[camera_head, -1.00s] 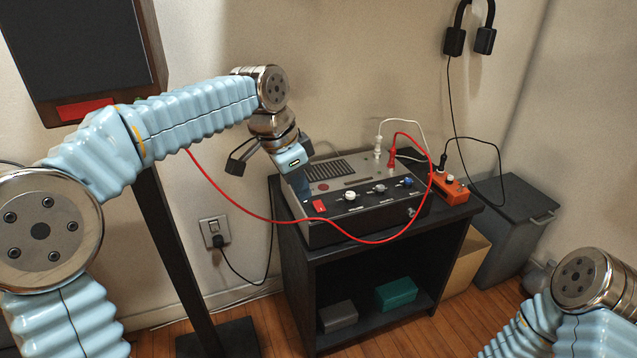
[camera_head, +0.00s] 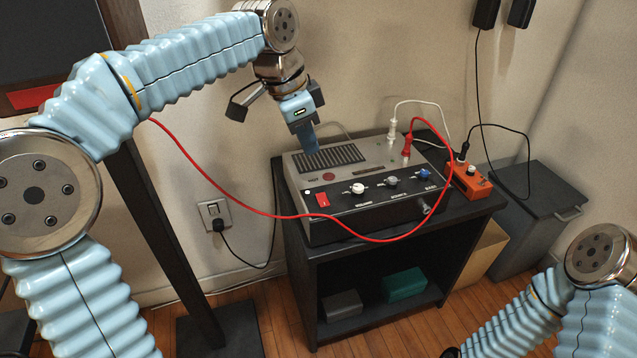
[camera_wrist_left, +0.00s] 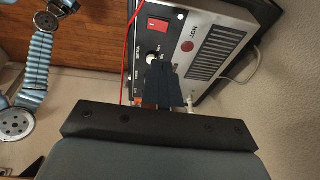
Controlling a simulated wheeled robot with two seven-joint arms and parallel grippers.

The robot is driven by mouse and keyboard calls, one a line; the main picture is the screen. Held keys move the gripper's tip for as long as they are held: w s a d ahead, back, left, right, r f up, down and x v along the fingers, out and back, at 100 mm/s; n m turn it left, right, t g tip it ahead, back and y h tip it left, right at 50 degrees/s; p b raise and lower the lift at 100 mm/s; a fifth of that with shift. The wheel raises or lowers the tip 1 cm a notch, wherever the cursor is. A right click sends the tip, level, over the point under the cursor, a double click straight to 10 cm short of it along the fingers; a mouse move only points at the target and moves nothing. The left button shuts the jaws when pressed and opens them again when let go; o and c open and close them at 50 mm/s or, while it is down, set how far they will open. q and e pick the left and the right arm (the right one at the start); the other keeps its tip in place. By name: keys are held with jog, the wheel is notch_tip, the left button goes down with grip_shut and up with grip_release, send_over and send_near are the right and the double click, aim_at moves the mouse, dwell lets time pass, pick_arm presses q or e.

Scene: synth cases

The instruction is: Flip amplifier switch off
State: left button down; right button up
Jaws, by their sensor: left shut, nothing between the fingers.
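The amplifier (camera_head: 385,205) is a grey and black box on a dark stand, with knobs and a vent grille on it. Its red switch (camera_head: 322,199) sits at the left end of the black control strip and also shows in the left wrist view (camera_wrist_left: 157,25). I cannot tell which way the switch is set. My left gripper (camera_head: 310,146) is shut and empty, its blue fingers pointing down by the grille, behind the switch and apart from it. In the left wrist view its dark fingers (camera_wrist_left: 162,87) hide part of the amplifier. My right gripper is out of view.
A red cable (camera_head: 277,215) hangs across the amplifier's front from a red plug (camera_head: 407,148). An orange pedal (camera_head: 472,183) stands to the right. A wall outlet (camera_head: 214,218) is at left. My right arm is at the lower right.

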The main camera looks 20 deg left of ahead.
pick_arm(q)
send_near(322, 196)
jog(key=x, duration=0.5)
jog(key=shift+w+d+b, duration=0.1)
jog(key=shift+d+b, duration=0.1)
jog(key=shift+b, duration=0.15)
jog(key=shift+w+f, duration=0.1)
jog(key=shift+f, duration=0.45)
jog(key=shift+w+a+f, duration=0.15)
jog(key=shift+f, duration=0.25)
